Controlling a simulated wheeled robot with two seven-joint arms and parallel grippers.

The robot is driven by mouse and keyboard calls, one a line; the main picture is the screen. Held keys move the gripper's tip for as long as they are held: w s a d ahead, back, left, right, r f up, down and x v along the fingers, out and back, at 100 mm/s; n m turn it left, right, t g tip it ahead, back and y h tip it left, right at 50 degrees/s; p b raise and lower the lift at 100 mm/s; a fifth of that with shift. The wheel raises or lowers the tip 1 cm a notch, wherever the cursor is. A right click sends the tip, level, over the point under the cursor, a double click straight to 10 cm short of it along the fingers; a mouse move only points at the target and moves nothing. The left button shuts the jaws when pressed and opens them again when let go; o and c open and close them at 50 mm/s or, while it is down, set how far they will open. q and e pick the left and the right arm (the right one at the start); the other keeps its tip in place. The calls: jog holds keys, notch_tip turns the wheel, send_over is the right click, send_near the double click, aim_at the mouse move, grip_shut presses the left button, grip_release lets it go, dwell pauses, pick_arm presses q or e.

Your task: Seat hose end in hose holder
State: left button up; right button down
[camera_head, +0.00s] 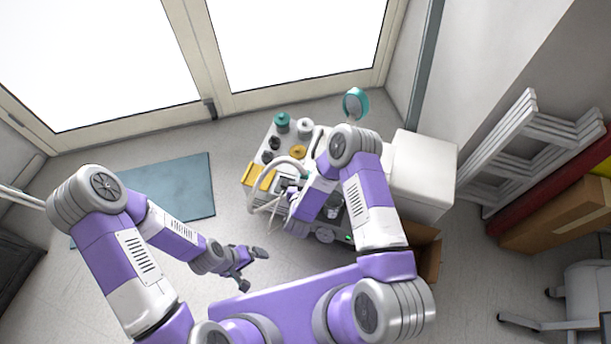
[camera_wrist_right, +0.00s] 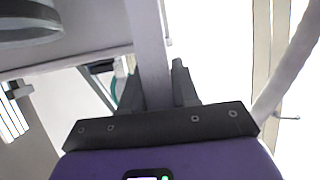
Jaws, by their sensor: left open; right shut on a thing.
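My right gripper (camera_wrist_right: 158,90) is shut on a pale grey, bar-like piece (camera_wrist_right: 150,50) in the right wrist view, which appears to be the hose end. A thick whitish hose (camera_wrist_right: 294,62) runs down the right side of that view. In the head view a pale curved hose (camera_head: 284,162) loops over the cart, beside my right arm. My right arm covers much of the cart there and hides the right gripper's fingertips. I cannot make out the hose holder clearly. My left gripper (camera_head: 252,269) is open and empty, left of and below the cart, above the floor.
The cart (camera_head: 259,160) carries jars, including a teal-lidded one (camera_head: 282,121), and yellow parts. A white cabinet (camera_head: 422,165) stands right of it, with a cardboard box (camera_head: 428,258) below. A blue mat (camera_head: 170,186) lies on open floor at left. White racks (camera_head: 515,150) lean at right.

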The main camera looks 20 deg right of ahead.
jog(key=shift+f, duration=0.15)
jog(key=shift+f, duration=1)
jog(key=c, duration=0.8)
grip_release()
jog(key=shift+s+r, duration=0.1)
jog(key=shift+s, duration=0.05)
jog(key=shift+p+v, duration=1.35)
jog(key=shift+v, duration=2.3)
